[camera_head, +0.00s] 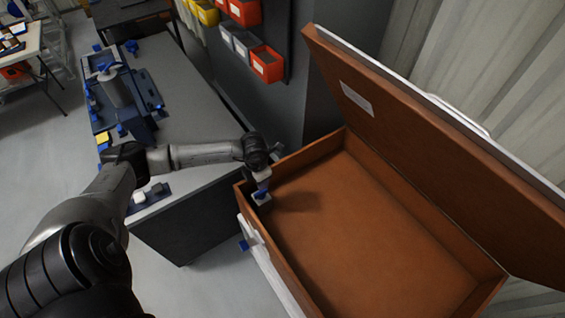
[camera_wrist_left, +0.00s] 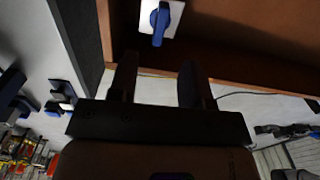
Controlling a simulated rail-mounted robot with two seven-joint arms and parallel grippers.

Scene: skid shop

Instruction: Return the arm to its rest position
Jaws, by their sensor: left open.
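A white block with a blue handle (camera_head: 261,198) sits inside the case corner. It also shows in the wrist view (camera_wrist_left: 165,18), beyond the fingertips. My right gripper is in neither view.
The case lid (camera_head: 430,125) stands open at the right. Red and yellow bins (camera_head: 267,64) hang on a dark panel behind. The case floor is mostly clear.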

